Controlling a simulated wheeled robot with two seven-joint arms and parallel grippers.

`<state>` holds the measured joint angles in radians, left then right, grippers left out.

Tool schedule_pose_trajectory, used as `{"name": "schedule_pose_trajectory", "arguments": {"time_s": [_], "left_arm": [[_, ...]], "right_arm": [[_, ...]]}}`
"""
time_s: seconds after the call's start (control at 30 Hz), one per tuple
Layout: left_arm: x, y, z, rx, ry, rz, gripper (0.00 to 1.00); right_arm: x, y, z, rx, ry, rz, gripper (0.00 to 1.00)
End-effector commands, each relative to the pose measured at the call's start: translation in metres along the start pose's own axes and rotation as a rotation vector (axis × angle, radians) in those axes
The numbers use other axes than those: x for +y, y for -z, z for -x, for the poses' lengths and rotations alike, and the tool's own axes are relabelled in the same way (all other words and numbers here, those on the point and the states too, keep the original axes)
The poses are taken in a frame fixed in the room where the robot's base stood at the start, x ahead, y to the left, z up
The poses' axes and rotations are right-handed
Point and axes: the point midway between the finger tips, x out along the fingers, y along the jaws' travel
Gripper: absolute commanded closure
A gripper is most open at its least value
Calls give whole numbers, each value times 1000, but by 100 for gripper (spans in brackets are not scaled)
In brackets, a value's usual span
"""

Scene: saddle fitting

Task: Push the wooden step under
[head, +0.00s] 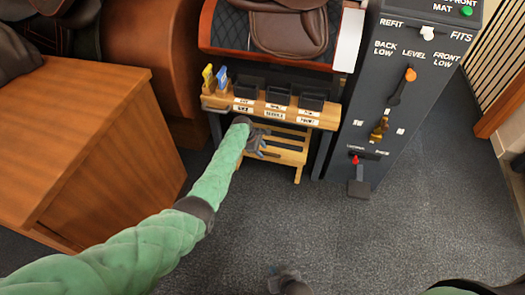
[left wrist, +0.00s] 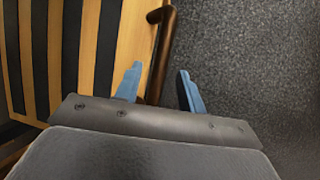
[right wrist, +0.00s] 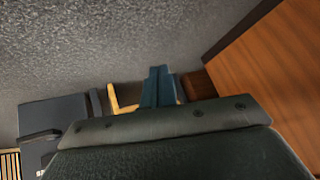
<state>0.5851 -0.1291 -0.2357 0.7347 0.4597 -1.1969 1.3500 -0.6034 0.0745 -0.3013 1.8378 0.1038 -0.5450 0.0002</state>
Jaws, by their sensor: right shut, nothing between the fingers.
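The wooden step (head: 287,156) is a light slatted piece standing on the floor beneath the front of a narrow labelled shelf, with its front part showing. My left gripper (head: 261,151) is at the step's left front part. In the left wrist view the step's pale slats (left wrist: 90,50) lie to the left. There the left gripper (left wrist: 160,77) has its fingers apart, with a dark brown bar between them in the picture; I cannot tell whether they touch it. My right gripper (head: 275,270) is low over open floor, away from the step. Its fingers (right wrist: 158,72) are together and empty.
The labelled shelf (head: 270,112) holds dark bins and yellow and blue tools above the step. A grey control panel (head: 370,100) with levers stands to its right. A wooden cabinet (head: 85,150) stands at left. The grey carpet (head: 270,225) in front is clear.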

Motion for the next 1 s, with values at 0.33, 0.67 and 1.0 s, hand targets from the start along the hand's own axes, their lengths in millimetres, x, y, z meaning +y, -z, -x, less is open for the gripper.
{"name": "schedule_pose_trajectory", "arguments": {"time_s": [0.33,0.67,1.0], "left_arm": [[1,-1,53,0,-2,-1,60],[0,-1,65,0,1,-1,60],[-5,14,50,35,-68,-55,60]], "right_arm": [[-4,14,13,3,1,2,100],[-4,14,14,1,2,2,100],[9,18,-3,14,-8,54,73]]}}
